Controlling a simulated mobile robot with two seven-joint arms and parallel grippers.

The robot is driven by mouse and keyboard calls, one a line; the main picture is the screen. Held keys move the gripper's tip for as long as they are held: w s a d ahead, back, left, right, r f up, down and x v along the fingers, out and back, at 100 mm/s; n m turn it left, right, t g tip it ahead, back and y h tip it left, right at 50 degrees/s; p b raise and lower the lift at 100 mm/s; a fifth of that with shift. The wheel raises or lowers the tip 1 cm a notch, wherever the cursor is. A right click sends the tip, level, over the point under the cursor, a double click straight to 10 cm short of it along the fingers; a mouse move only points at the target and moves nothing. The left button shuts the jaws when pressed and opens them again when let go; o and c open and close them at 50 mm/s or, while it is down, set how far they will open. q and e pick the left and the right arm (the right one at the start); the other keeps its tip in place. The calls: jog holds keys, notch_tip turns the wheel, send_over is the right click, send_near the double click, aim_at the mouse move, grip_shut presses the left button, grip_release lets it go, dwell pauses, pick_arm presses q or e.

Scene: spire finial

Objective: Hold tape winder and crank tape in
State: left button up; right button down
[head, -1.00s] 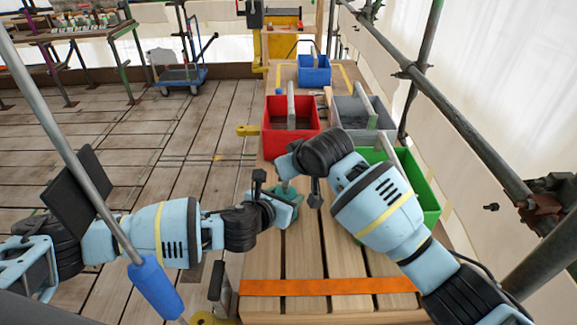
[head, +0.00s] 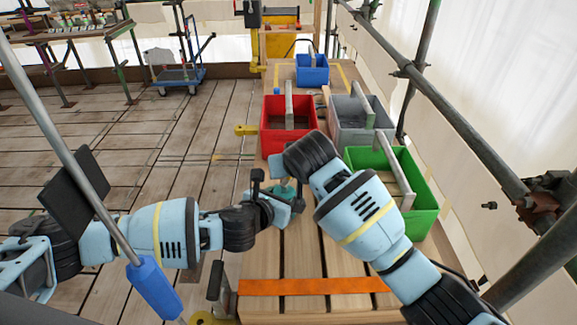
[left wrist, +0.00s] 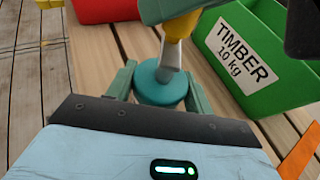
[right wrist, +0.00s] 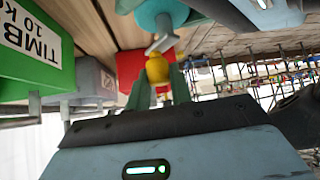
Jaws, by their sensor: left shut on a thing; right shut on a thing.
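The tape winder is a round teal drum (left wrist: 157,84) with a grey crank arm (left wrist: 172,54) and a yellow knob (right wrist: 157,68). In the head view it shows only in part, as a teal patch (head: 284,191) between my two hands. My left gripper (left wrist: 160,88) is shut on the drum, one green finger on each side. My right gripper (right wrist: 160,88) is shut on the yellow crank knob, close beside the drum. The crank arm runs from the drum to the knob. I cannot make out any tape.
The winder is over a slatted timber bench (head: 310,258) with an orange strap (head: 312,286). Behind it stand a red crate (head: 274,141), a grey crate (head: 349,137) and a green crate (head: 427,194). Scaffold tubes (head: 452,113) run along the right.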

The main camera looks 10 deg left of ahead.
jog(key=c, duration=1.2)
grip_release()
jog(key=shift+c, duration=0.2)
jog(key=v, duration=1.2)
